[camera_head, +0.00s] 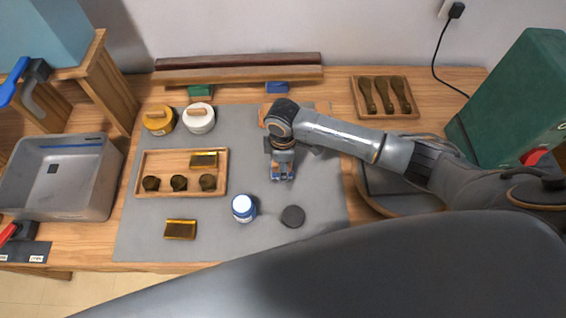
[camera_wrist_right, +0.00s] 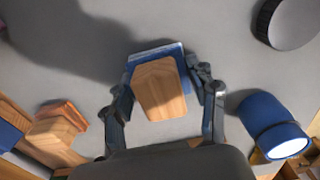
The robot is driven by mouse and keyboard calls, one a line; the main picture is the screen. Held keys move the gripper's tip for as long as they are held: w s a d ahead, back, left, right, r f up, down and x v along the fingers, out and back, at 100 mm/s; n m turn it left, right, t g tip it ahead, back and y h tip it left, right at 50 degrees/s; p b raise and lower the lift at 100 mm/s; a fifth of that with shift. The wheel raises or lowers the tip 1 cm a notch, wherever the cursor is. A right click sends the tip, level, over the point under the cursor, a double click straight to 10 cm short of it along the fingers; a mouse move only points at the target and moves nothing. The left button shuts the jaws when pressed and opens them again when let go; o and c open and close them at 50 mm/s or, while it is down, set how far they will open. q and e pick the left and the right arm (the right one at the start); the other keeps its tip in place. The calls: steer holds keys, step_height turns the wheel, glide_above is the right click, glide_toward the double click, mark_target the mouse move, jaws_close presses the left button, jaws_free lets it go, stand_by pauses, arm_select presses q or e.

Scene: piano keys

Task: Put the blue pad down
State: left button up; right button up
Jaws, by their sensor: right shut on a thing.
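The blue pad (camera_wrist_right: 150,53) has a wooden block-shaped handle (camera_wrist_right: 161,90) on top. My right gripper (camera_wrist_right: 164,84) is shut on it, one finger on each side of the handle. In the head view, the right gripper (camera_head: 282,164) points down over the grey mat (camera_head: 330,195), with the blue pad (camera_head: 280,179) at its tips. The pad looks roughly level and close to the mat; I cannot tell whether it touches. My left gripper is not in view.
A blue jar with white lid (camera_head: 243,207) and a dark round disc (camera_head: 293,216) stand close by. An orange-based wooden block (camera_wrist_right: 57,127) is behind the gripper. A wooden tray (camera_head: 222,180) lies left. Bare mat surrounds the pad.

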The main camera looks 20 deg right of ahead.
steer(key=shift+f, duration=0.2)
steer(key=o, duration=1)
step_height(320, 180, up, 12)
steer(key=shift+r+b, duration=0.2)
steer(key=shift+b, duration=0.3)
